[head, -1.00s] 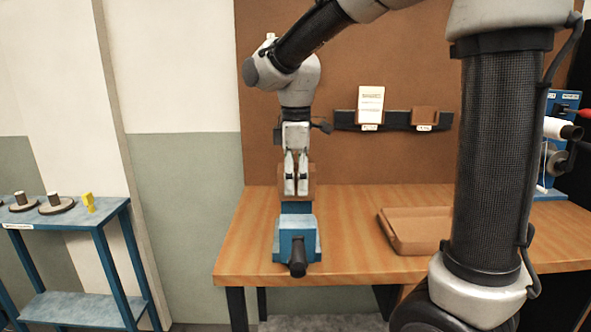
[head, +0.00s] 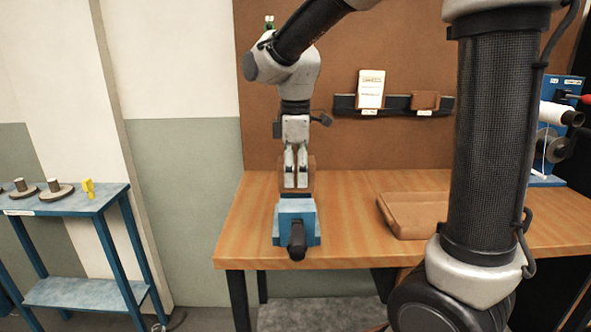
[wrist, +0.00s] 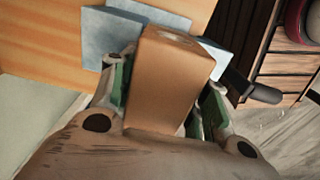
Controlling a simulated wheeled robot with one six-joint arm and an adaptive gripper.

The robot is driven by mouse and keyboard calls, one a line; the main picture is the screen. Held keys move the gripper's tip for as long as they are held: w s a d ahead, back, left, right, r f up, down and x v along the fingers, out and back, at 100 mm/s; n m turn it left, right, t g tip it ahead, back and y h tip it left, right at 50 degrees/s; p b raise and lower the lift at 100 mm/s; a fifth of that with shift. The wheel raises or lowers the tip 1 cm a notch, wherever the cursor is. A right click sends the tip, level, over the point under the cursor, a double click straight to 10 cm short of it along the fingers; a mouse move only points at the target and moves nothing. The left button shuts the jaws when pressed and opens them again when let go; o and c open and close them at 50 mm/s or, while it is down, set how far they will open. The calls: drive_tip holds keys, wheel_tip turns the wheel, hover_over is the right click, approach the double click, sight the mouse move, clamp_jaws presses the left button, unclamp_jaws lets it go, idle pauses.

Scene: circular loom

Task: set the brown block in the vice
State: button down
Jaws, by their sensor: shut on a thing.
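My gripper (head: 296,178) is shut on the brown block (wrist: 165,78), with one finger on each side of it. In the head view the block's brown edges (head: 311,172) show beside the fingers. The blue vice (head: 296,221) stands at the table's front left edge, its dark handle (head: 296,242) facing the camera. The block is at or just above the vice, behind its front part. In the wrist view blue vice parts (wrist: 103,44) show beyond and on both sides of the block. I cannot tell whether the block's bottom touches the vice.
A brown tray (head: 413,216) lies on the wooden table (head: 350,190), right of the vice. A wall rack (head: 393,104) holds a white card (head: 371,88) and another brown block (head: 425,99). A blue side table (head: 68,200) stands left. A blue device with a white spool (head: 560,114) is at right.

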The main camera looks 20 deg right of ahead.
drive_tip(key=shift+f, duration=0.6)
drive_tip(key=shift+f, duration=0.1)
drive_tip(key=shift+f, duration=0.7)
drive_tip(key=shift+r, duration=0.25)
idle(0.4)
drive_tip(key=shift+f, duration=0.25)
drive_tip(key=shift+r, duration=0.2)
idle(1.4)
drive_tip(key=shift+f, duration=0.15)
drive_tip(key=c, duration=0.6)
unclamp_jaws()
drive_tip(key=shift+f, duration=0.1)
drive_tip(key=shift+c, duration=0.2)
